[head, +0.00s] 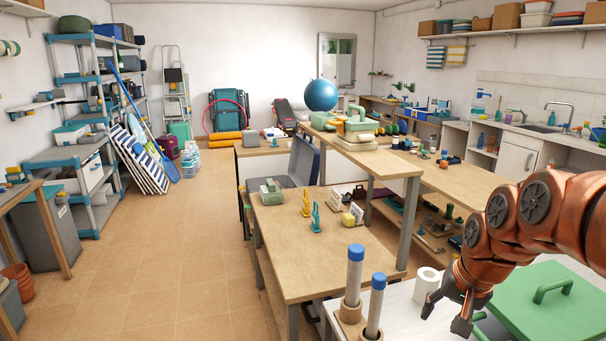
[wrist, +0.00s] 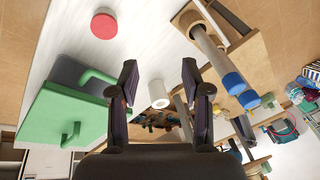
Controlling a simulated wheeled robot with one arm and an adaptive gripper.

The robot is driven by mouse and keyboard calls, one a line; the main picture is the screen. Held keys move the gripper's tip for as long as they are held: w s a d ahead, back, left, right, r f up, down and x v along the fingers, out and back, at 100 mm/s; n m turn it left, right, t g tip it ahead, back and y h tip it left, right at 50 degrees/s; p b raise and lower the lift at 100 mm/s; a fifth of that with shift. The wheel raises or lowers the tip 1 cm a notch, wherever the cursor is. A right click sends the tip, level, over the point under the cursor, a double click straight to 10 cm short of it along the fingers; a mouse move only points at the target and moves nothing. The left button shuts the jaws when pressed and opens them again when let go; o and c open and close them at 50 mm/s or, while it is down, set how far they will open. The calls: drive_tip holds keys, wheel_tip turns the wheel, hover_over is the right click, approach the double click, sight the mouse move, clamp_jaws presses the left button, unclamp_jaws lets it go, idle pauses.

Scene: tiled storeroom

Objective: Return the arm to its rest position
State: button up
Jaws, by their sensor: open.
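My copper-coloured arm (head: 537,215) reaches in from the right edge of the head view. My gripper (head: 447,316) hangs at its end above the white tabletop, close to the green lid. In the wrist view my gripper (wrist: 160,80) shows two dark fingers spread apart with nothing between them touching either one. A white paper roll (head: 427,284) stands on the white top just left of the gripper in the head view. It also shows beyond the fingers in the wrist view (wrist: 159,94).
A green lid with a handle (head: 545,312) lies right of my gripper. Two grey posts with blue caps (head: 354,280) stand in wooden holders to the left. A red disc (wrist: 104,26) lies on the white surface. A wooden table (head: 300,240) stands beyond; open tiled floor (head: 170,260) lies left.

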drive_tip(key=s+a+f+n+g, duration=0.1)
drive_tip(key=s+a+n, duration=0.1)
drive_tip(key=s, duration=0.6)
drive_tip(key=s+a+f+n+g, duration=0.2)
drive_tip(key=s+a, duration=0.2)
drive_tip(key=s, duration=0.4)
drive_tip(key=s+a+f+n+g+h, duration=0.1)
drive_tip(key=s+a+f, duration=0.1)
drive_tip(key=s, duration=0.7)
drive_tip(key=shift+a+f+n+g+p, duration=0.25)
drive_tip(key=shift+a+n+g+p, duration=0.15)
drive_tip(key=shift+a, duration=0.1)
drive_tip(key=shift+s, duration=0.1)
